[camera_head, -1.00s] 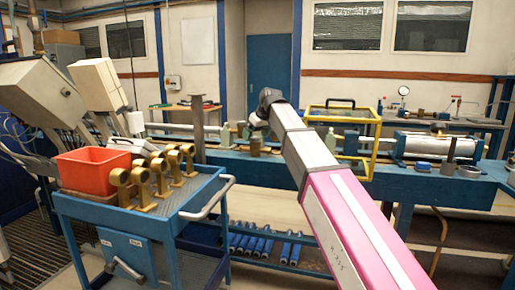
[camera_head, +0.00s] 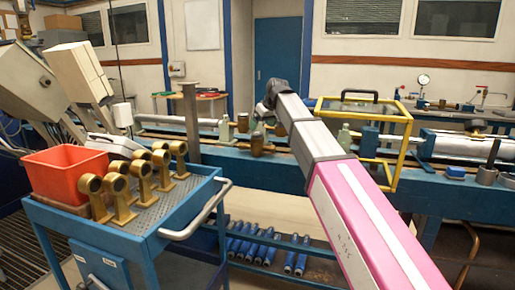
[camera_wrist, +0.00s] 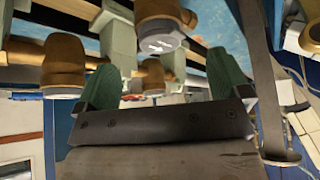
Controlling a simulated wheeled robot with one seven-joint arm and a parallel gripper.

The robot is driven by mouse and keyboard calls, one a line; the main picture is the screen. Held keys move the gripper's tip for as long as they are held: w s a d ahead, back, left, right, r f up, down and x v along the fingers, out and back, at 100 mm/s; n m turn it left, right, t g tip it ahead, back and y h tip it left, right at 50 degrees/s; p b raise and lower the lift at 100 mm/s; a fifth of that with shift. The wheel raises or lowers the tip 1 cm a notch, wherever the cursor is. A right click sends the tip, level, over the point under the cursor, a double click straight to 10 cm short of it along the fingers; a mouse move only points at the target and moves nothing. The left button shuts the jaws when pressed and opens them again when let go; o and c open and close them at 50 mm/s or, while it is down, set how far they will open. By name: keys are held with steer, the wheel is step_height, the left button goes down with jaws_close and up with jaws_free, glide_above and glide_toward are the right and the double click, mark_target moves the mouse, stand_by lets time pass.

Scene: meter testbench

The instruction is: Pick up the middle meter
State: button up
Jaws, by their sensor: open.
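Brown-gold meters with pale round ends show in the wrist view: one at the left (camera_wrist: 65,62), one at the top centre (camera_wrist: 158,25) and one farther off (camera_wrist: 153,76), seen between the fingers. I cannot tell for sure which is the middle meter. In the head view, a brown meter (camera_head: 257,145) stands on the blue bench (camera_head: 225,160), with another partly hidden (camera_head: 280,130) close to my arm. My gripper (camera_wrist: 163,70) has green fingers spread apart, with nothing held between them. In the head view, its dark wrist (camera_head: 270,96) is above the meters; its fingers are hard to make out.
A blue cart (camera_head: 165,225) at the left carries a red bin (camera_head: 65,172) and several gold pieces (camera_head: 140,172). A yellow frame (camera_head: 402,145) stands on the bench right of my arm. Green blocks (camera_head: 224,128) stand near the meters. Blue cylinders (camera_head: 265,250) lie on the lower shelf.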

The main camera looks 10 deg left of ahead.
mark_target(259, 133)
steer(key=shift+x, duration=3.95)
steer(key=shift+d, duration=0.15)
steer(key=c, duration=1.5)
